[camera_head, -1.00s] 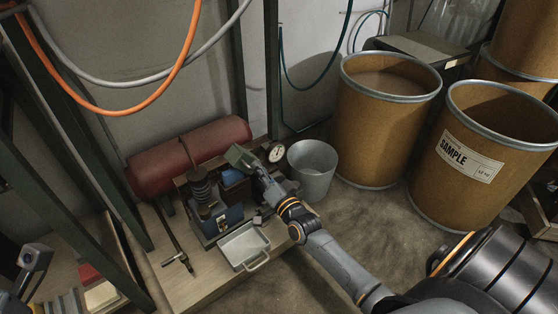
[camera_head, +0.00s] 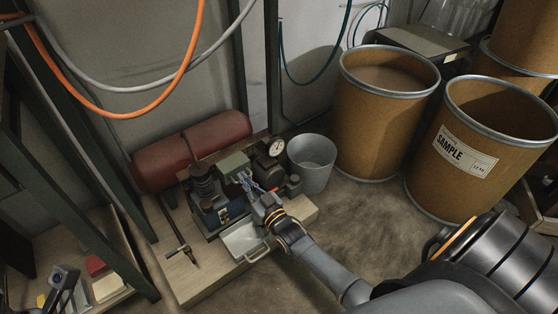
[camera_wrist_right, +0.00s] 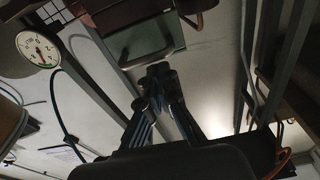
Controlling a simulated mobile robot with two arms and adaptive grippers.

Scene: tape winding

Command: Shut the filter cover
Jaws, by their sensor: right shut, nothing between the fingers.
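The filter cover (camera_head: 233,163) is a grey-green lid on the machine on the wooden board. It looks lowered and roughly flat, and no blue interior shows beneath it; whether it is fully seated I cannot tell. My right gripper (camera_head: 243,179) is shut and empty, its fingertips at the cover's front edge. In the right wrist view the fingertips (camera_wrist_right: 160,70) lie at the edge of the green cover (camera_wrist_right: 140,38), touching or very close. A dark part at the lower left of the head view seems to be my left gripper (camera_head: 64,278); its jaws are unclear.
A dial gauge (camera_head: 277,148) and a grey bucket (camera_head: 312,163) stand right of the cover. A black spring-like column (camera_head: 203,185) and blue unit (camera_head: 222,216) stand left. A metal tray (camera_head: 240,238) lies in front, a red tank (camera_head: 190,150) behind. Drums (camera_head: 385,120) stand right.

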